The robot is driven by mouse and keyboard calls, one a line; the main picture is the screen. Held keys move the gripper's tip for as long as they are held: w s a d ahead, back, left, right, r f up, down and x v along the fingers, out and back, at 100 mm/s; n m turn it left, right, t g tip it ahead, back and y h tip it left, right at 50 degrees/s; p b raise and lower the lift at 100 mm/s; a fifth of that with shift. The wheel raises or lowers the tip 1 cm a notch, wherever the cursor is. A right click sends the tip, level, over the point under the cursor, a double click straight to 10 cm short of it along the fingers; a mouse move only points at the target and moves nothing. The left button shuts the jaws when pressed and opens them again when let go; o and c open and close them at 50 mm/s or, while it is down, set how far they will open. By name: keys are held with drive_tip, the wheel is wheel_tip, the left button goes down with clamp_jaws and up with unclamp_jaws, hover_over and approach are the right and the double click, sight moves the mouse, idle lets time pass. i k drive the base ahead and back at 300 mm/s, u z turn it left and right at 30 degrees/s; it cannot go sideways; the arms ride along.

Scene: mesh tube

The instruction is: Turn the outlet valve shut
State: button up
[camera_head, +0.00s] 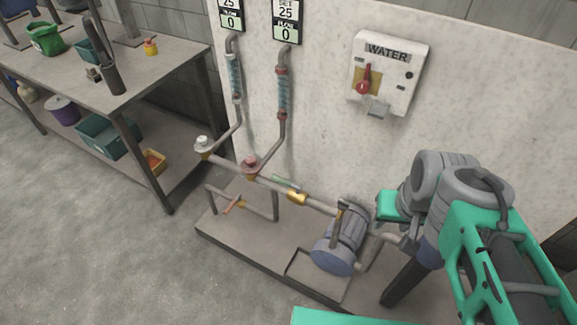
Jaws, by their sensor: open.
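A brass valve (297,198) with a green lever (285,182) sits on the sloping main pipe; the lever looks roughly in line with the pipe. A white round knob (203,143) and a pinkish round knob (250,163) top the pipe junctions below the two gauges. No label shows which is the outlet valve. My gripper (408,241) is open at the right, beside the pump and apart from these valves; its fingers are small and partly hidden by my arm.
A blue-grey pump (340,245) stands on the skid base (223,232). A WATER box (388,73) with a red switch hangs on the wall. A workbench (165,60) with bins stands left. The floor in front is clear.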

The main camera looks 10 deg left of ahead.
sight(275, 178)
drive_tip(key=u, duration=0.2)
drive_tip(key=k, duration=0.4)
drive_tip(key=u, duration=1.2)
drive_tip(key=i, duration=0.85)
drive_tip(key=z, duration=0.05)
